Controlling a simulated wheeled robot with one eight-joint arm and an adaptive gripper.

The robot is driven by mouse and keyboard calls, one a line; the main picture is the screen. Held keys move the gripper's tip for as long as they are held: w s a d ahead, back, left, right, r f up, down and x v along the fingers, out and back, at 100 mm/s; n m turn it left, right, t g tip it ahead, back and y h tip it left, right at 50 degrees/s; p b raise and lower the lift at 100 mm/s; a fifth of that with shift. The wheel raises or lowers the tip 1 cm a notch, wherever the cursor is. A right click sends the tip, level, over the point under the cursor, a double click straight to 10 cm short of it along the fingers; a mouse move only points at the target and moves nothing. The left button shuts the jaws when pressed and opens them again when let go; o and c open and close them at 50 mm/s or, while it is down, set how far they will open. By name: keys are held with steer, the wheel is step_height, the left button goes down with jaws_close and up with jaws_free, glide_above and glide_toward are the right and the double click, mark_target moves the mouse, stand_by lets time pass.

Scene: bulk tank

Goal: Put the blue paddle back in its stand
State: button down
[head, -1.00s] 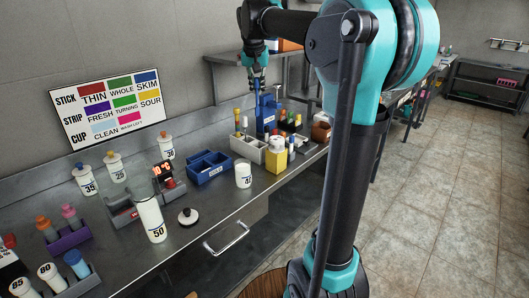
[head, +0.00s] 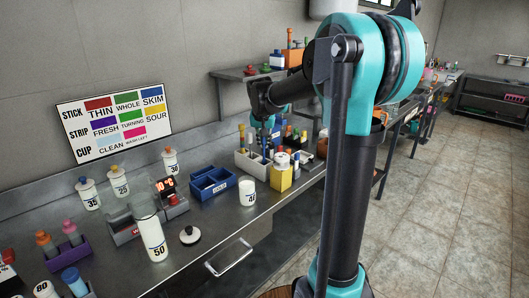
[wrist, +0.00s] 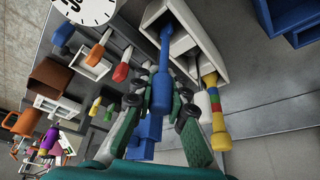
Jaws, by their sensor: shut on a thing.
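The blue paddle (wrist: 164,60) is held by its thicker handle between the green fingers of my gripper (wrist: 162,95) in the wrist view. Its slim shaft runs over the opening of a white compartmented stand (wrist: 211,52); I cannot tell how deep its end reaches. In the head view the white stand (head: 246,166) is on the steel counter, with my gripper (head: 265,134) low over its right part. A stick with a yellow, green and red handle (wrist: 213,98) stands in a neighbouring compartment.
A yellow container (head: 279,180) and a white cup (head: 247,192) stand close in front of the stand. A blue bin (head: 210,184) is to its left. A raised shelf (head: 240,73) is behind.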

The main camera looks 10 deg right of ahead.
mark_target(264, 147)
steer(key=shift+f, duration=1.85)
steer(key=shift+f, duration=0.1)
steer(key=c, duration=1.5)
jaws_free()
steer(key=v, duration=1.2)
